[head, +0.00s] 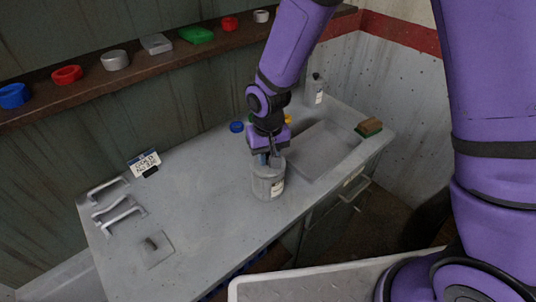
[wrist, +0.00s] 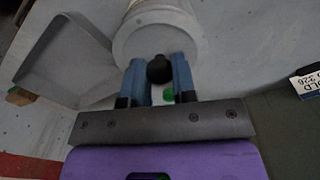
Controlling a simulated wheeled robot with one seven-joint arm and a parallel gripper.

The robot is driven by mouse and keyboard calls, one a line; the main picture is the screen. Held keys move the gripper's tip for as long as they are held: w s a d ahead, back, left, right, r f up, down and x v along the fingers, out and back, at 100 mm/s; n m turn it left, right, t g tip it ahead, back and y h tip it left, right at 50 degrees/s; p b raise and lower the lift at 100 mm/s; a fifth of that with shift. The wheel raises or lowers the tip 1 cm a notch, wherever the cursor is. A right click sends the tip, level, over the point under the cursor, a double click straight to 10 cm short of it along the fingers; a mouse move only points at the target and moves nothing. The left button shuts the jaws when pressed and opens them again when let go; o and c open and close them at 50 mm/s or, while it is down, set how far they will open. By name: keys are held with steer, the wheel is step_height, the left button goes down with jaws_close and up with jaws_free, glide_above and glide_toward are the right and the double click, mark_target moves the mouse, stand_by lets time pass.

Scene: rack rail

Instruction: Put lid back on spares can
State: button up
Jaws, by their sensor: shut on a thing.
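The spares can (head: 268,184) is a grey cylinder with a pale label, upright on the bench near its front edge. My gripper (head: 267,160) points down right over the can's top. In the wrist view my gripper (wrist: 159,68) is shut on the dark round knob (wrist: 160,70) of the lid, between two blue fingers. The lid (wrist: 150,42) is a pale grey disc lined up closely with the can (wrist: 166,5) behind it. I cannot tell whether the lid touches the rim or sits slightly above it.
A sunken basin (head: 318,150) lies right of the can, with a bottle (head: 314,90) and a brown-topped block (head: 369,127) beyond. Blue (head: 236,127) and yellow (head: 288,119) round things stand behind my gripper. A sign (head: 145,164) and metal handles (head: 118,214) are left; the bench between is clear.

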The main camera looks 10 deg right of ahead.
stand_by(0.4)
steer(key=o, duration=1.5)
steer(key=shift+r, duration=0.1)
steer(key=shift+r, duration=3.4)
jaws_close()
steer(key=shift+f, duration=2.95)
steer(key=shift+r, duration=0.1)
